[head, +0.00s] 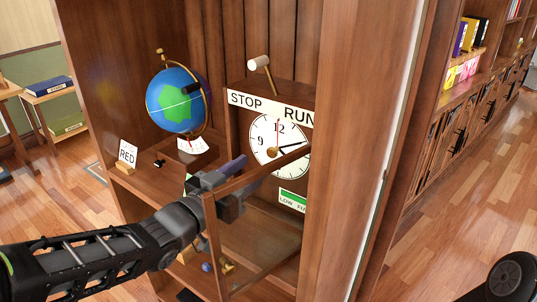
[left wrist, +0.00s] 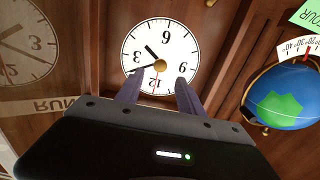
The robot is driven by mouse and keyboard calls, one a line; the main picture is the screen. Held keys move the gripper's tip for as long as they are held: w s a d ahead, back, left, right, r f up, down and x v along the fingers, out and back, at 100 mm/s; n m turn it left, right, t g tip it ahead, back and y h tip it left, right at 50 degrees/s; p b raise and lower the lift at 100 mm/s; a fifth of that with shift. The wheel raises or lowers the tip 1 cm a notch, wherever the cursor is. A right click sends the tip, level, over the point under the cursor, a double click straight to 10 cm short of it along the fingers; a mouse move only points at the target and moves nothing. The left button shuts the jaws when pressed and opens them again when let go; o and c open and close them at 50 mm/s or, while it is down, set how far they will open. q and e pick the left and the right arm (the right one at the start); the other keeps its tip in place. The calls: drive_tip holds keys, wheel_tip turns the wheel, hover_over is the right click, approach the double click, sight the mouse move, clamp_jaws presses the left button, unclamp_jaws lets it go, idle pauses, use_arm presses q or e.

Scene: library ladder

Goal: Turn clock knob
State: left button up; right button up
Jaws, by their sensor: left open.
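The white clock face (head: 279,145) sits in a wooden case under a STOP / RUN label (head: 268,105). Its brass knob (head: 272,152) is at the middle of the dial. My left gripper (head: 238,170) is open in front of the dial, partly behind the top rail of a glass-paned door (head: 258,178). In the left wrist view the clock (left wrist: 160,45) appears upside down. The knob (left wrist: 160,66) shows beyond and between the two open fingers (left wrist: 158,92), with nothing held. Contact with the knob cannot be seen.
The open glass door stands close beside my left wrist. A globe (head: 175,100) and a RED card (head: 127,153) are to the left. A pale-headed lever (head: 260,66) rises above the clock case. A cabinet side panel (head: 355,150) stands at the right.

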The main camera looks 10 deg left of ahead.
sight(270, 153)
use_arm(q)
drive_tip(key=x, duration=0.6)
drive_tip(key=shift+w+d, duration=0.1)
drive_tip(key=shift+w, duration=0.25)
drive_tip(key=shift+c, duration=0.5)
clamp_jaws()
